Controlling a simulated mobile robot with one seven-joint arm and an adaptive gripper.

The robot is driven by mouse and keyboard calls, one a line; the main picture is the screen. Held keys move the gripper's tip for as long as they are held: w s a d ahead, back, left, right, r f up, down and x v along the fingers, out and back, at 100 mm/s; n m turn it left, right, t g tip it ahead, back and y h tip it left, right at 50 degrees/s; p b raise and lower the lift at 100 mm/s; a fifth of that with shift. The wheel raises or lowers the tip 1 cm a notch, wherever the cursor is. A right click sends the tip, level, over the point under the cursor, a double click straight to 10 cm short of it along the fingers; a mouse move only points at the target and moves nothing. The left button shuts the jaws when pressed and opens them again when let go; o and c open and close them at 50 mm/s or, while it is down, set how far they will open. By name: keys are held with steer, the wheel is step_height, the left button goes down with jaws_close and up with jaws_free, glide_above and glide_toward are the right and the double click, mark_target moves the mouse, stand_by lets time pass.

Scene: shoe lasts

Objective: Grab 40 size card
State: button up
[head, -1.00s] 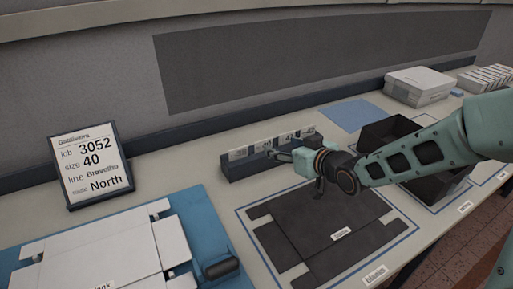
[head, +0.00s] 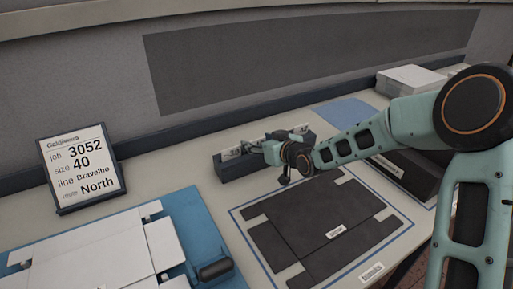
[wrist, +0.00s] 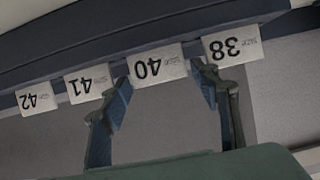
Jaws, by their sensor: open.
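The size 40 card (wrist: 157,64) is white and appears upside down in the wrist view, between the 41 card (wrist: 87,84) and the 38 card (wrist: 232,46). My gripper (wrist: 162,90) is open, with one finger on each side below the 40 card's printed part; whether the fingers touch it is unclear. In the head view my gripper (head: 270,152) is at the dark card holder (head: 232,172) and hides most of its cards. The job sign (head: 82,168) reads size 40.
A 42 card (wrist: 36,98) is at the far left in the wrist view. A dark flat box blank (head: 325,225) lies in front of the holder. A dark open box is at right, partly behind my arm.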

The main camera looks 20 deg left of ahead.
steer(key=shift+c, duration=0.4)
steer(key=c, duration=0.5)
steer(key=shift+r, duration=0.1)
